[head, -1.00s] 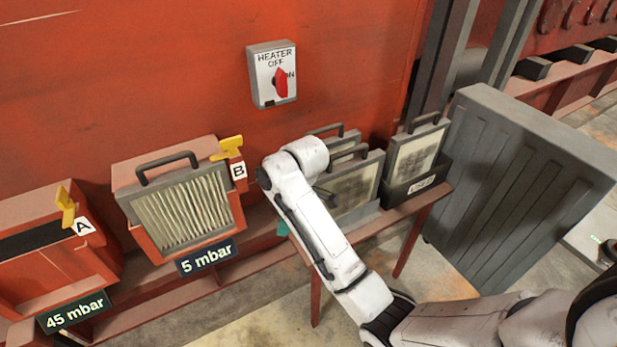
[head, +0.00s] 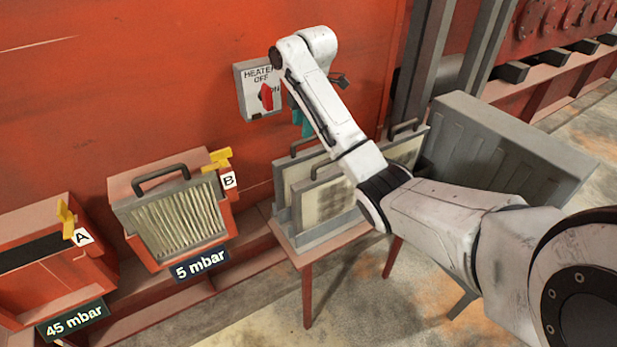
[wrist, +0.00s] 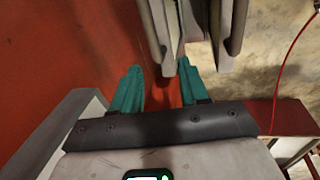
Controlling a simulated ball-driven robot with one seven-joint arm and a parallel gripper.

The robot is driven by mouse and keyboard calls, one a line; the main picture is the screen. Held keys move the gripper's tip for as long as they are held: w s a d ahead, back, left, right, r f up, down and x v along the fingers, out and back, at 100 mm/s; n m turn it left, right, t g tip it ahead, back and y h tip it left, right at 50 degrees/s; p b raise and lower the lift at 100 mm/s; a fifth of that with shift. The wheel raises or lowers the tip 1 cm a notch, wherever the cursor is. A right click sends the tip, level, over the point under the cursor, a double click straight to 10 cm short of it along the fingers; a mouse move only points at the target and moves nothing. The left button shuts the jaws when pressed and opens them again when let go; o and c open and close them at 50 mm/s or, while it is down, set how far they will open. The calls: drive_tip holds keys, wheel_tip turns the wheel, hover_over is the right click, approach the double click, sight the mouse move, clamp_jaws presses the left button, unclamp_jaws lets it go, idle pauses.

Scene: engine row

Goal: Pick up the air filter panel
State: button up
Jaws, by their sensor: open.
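Grey-framed air filter panels with dark handles stand upright on a red table. The front panel (head: 322,195) shows a pale, speckled face; another panel (head: 291,165) stands close behind it. A further panel (head: 406,150) at the right is partly hidden by my arm. A pleated panel (head: 178,215) sits in housing B. My gripper (head: 303,122), with teal fingers, is above and behind the table panels, near the red wall. In the wrist view my gripper (wrist: 160,88) is open, with nothing between its fingers; grey panel edges (wrist: 170,35) show just beyond the fingertips.
A heater switch box (head: 262,92) is on the wall close to my gripper. Housing A (head: 35,245), with a dark slot, is at the left. The floor in front is clear.

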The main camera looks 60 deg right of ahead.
sight(311, 139)
drive_tip(key=d+f, duration=0.3)
drive_tip(key=shift+s+d+f+p, duration=0.1)
drive_tip(key=shift+s+d+p, duration=0.1)
drive_tip(key=shift+p, duration=0.1)
drive_tip(key=x, duration=0.2)
drive_tip(key=p+x, duration=0.1)
drive_tip(key=x, duration=0.1)
drive_tip(key=shift+s+d+f, duration=0.1)
drive_tip(key=shift+s+d, duration=0.2)
drive_tip(key=shift+d, duration=0.1)
drive_tip(key=shift+w+f, duration=0.1)
drive_tip(key=shift+f, duration=0.4)
drive_tip(key=shift+c, duration=0.3)
clamp_jaws()
drive_tip(key=shift+r, duration=0.15)
